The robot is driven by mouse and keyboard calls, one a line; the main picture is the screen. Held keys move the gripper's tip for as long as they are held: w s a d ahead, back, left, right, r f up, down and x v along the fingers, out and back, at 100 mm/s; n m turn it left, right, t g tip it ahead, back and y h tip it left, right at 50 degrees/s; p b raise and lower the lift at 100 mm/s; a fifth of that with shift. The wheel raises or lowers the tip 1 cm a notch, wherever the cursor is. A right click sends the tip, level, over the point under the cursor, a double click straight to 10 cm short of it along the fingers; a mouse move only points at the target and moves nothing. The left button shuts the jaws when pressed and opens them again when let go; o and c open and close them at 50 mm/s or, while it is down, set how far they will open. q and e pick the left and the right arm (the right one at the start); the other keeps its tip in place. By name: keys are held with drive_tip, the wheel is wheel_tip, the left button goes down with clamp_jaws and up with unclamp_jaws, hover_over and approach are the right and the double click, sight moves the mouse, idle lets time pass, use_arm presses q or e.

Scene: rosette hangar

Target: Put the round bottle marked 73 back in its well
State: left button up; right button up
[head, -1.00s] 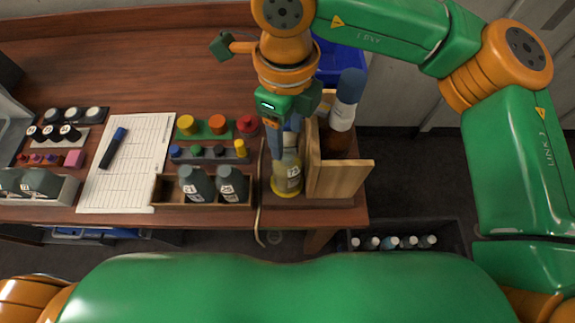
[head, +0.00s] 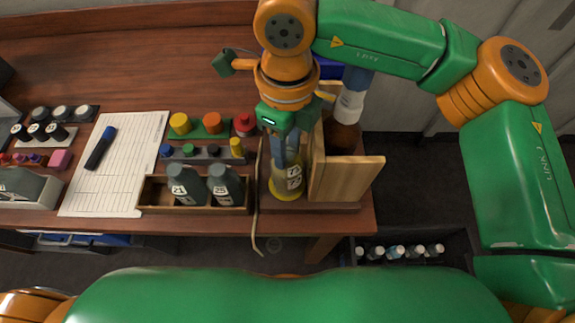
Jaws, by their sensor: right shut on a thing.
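My right gripper (head: 290,157) points down and is shut on the round bottle (head: 286,189), which has yellow contents. Its label shows a 7; the second digit is hard to read. The bottle is upright at the table's front right, just left of an upright wooden panel (head: 345,183). I cannot tell whether its base touches the surface. A wooden tray (head: 152,196) to the left holds two dark bottles, marked 21 (head: 187,188) and apparently 25 (head: 224,188). Its left end looks bare. I cannot make out a well marked 73. My left gripper is out of view.
Colored caps (head: 212,123), a written sheet (head: 118,160) with a marker (head: 100,149) and a grey rack (head: 25,187) lie left. A crate of bottles (head: 460,242) stands below right. The back tabletop is clear.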

drive_tip(key=shift+r, duration=0.15)
drive_tip(key=shift+w+r+p, duration=0.1)
drive_tip(key=shift+r+p, duration=0.4)
drive_tip(key=shift+r, duration=0.05)
wheel_tip(320, 180, up, 6)
drive_tip(key=p, duration=0.4)
drive_tip(key=shift+f, duration=0.25)
